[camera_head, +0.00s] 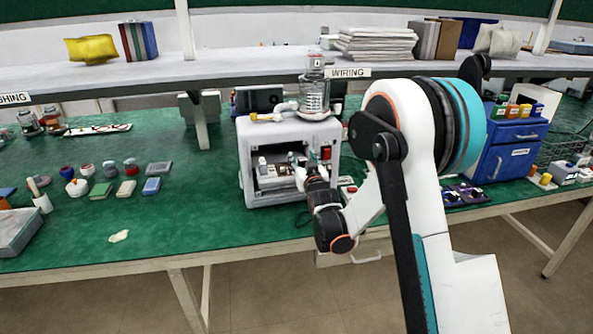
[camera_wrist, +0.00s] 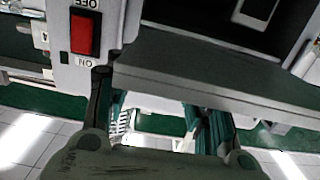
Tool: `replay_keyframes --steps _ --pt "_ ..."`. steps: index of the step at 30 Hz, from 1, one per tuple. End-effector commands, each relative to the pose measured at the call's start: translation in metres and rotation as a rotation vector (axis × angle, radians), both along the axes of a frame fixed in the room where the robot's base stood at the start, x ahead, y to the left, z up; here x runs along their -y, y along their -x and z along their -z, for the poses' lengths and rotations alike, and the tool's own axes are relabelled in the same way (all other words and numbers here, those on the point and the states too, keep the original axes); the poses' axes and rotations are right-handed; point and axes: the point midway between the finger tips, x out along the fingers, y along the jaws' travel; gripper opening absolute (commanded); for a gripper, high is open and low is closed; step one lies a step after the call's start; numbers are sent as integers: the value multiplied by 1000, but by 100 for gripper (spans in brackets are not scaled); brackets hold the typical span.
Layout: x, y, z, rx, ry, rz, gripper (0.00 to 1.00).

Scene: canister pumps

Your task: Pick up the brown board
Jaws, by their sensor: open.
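My gripper (camera_head: 304,180) is at the front opening of a white box-shaped machine (camera_head: 255,133) on the green table. In the wrist view my gripper (camera_wrist: 158,105) is open, with nothing seen between its fingers. The left finger is close below the machine's red ON/OFF switch (camera_wrist: 84,33); I cannot tell whether it touches. I see nothing that I can surely call the brown board. A brown upright panel (camera_head: 446,40) stands among others on the upper shelf, far from my gripper. Part of the machine's inside is hidden by my gripper.
A glass canister (camera_head: 314,92) stands on top of the machine. A blue drawer cabinet (camera_head: 508,152) stands to the right, behind my arm. Several small coloured parts lie on the left of the table.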

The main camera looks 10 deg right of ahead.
Motion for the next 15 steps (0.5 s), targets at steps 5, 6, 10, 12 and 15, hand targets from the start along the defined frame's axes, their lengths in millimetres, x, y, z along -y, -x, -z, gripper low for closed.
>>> replay_keyframes --steps 5,6,10,12,15 --pt "0 -3 0 0 0 0 49" --pt "0 -2 0 0 0 0 49" --pt "0 -2 0 0 0 0 31" --pt "0 -2 0 0 0 0 15" --pt "0 -2 0 0 0 0 0"
